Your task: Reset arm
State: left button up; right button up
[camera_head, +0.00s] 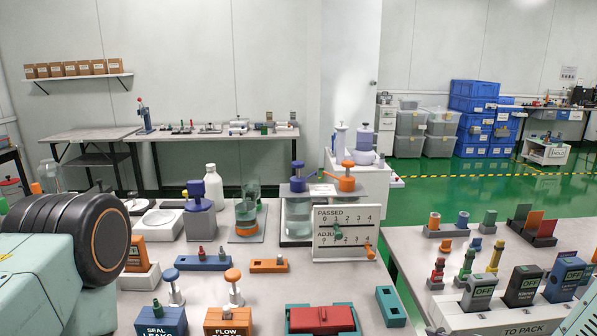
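Neither of my grippers shows in the head view. A pale green housing with a ribbed black round part fills the lower left and looks like a link of my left arm. It hides the left part of the near table (268,292). On this table stand handheld testers, among them a blue "SEAL LEAKS" tester (160,322) and an orange "FLOW" tester (228,322). A white panel marked "PASSED" (346,234) with pegs and a scale stands behind them. On the right table, grey, black and blue testers marked "OFF" stand in a white rack (480,318).
A red case (320,319) lies at the front, with a teal block (391,307) beside it. A white bottle (213,188) and a glass tank (297,218) stand farther back. A narrow gap separates the two tables. Green floor (450,190) is clear behind the right table.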

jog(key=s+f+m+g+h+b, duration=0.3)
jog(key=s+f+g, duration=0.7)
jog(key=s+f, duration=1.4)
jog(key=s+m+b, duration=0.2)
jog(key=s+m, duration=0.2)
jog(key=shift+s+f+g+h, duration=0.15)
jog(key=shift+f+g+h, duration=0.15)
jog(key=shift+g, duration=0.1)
